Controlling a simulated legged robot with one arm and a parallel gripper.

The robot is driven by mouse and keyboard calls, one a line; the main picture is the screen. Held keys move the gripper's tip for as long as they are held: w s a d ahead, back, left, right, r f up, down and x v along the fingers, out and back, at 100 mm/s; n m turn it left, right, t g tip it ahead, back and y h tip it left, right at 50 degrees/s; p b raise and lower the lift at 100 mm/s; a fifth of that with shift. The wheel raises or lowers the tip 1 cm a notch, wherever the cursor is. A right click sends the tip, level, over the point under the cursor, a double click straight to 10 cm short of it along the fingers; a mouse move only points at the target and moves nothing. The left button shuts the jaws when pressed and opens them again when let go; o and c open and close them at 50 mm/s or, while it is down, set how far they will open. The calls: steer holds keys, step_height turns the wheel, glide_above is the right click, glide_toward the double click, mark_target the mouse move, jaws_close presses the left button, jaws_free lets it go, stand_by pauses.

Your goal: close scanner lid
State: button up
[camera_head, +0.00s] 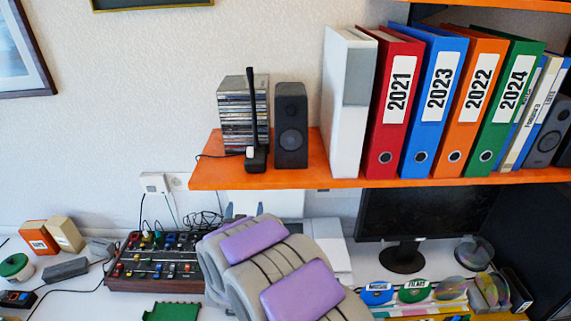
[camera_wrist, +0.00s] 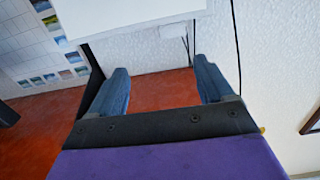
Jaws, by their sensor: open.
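A white boxy device, which looks like the scanner (camera_head: 335,250), stands on the desk behind my arm, mostly hidden by it. A white upright panel (camera_head: 285,204), probably its raised lid, shows just below the orange shelf. My gripper (camera_head: 245,209) is in front of this panel, its blue fingers apart and partly hidden by my arm. In the wrist view my gripper (camera_wrist: 160,78) is open, with nothing between its fingers. A white flat surface (camera_wrist: 130,14) lies beyond the fingertips at the top; I cannot tell whether it is the lid.
The orange shelf (camera_head: 300,181) with binders, a speaker and disc cases hangs close above my gripper. A mixer (camera_head: 155,262) is left of my arm. A monitor (camera_head: 412,225) and several discs are on the right. Cables (camera_head: 200,222) lie behind the mixer.

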steer(key=w+a, duration=0.1)
steer(key=w, duration=0.4)
steer(key=w+a+b, duration=0.1)
steer(key=w, duration=0.4)
steer(key=w+a+b, duration=0.1)
steer(key=w, duration=0.4)
steer(key=shift+w+a+f, duration=0.1)
steer(key=shift+w+f, duration=0.05)
steer(key=shift+f, duration=0.05)
steer(key=shift+w+d, duration=0.85)
steer(key=shift+w+d+r+b, duration=0.15)
steer(key=shift+w+d+b, duration=0.1)
steer(key=shift+d+b, duration=0.1)
steer(key=shift+a, duration=0.7)
steer(key=shift+c, duration=1.9)
steer(key=shift+d, duration=0.4)
steer(key=c, duration=0.4)
steer(key=shift+a, duration=0.15)
jaws_close()
steer(key=shift+s, duration=0.1)
